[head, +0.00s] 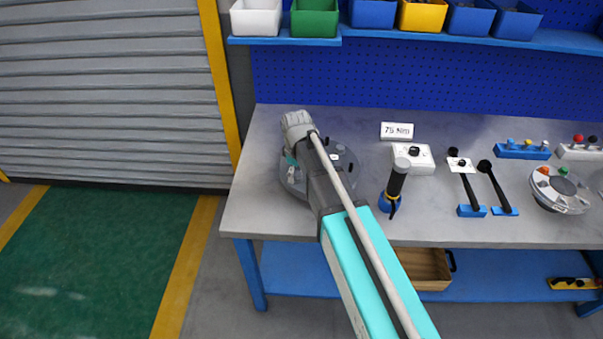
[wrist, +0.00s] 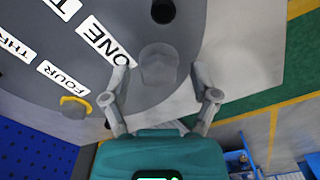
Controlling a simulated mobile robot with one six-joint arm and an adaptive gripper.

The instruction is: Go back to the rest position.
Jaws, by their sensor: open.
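The grey round flanged shell (head: 345,157) lies on the left part of the workbench, partly hidden under my arm in the head view. In the wrist view its grey surface (wrist: 130,25) fills the upper left, with white labels reading "ONE" (wrist: 105,40) and "FOUR" (wrist: 62,77) and others cut off. My gripper (wrist: 160,70) is open, its two fingers spread on either side of a grey round boss (wrist: 158,63). Nothing is held between the fingers. I cannot tell how far above the boss they are. In the head view the fingers are mostly hidden by the arm.
The workbench (head: 262,205) holds a "75 Nm" sign (head: 397,130), a white box (head: 415,165), an upright black-handled tool (head: 396,182), two leaning tools and another round device (head: 560,188). Bins (head: 314,20) stand on the shelf behind. Floor (head: 90,260) at left is clear.

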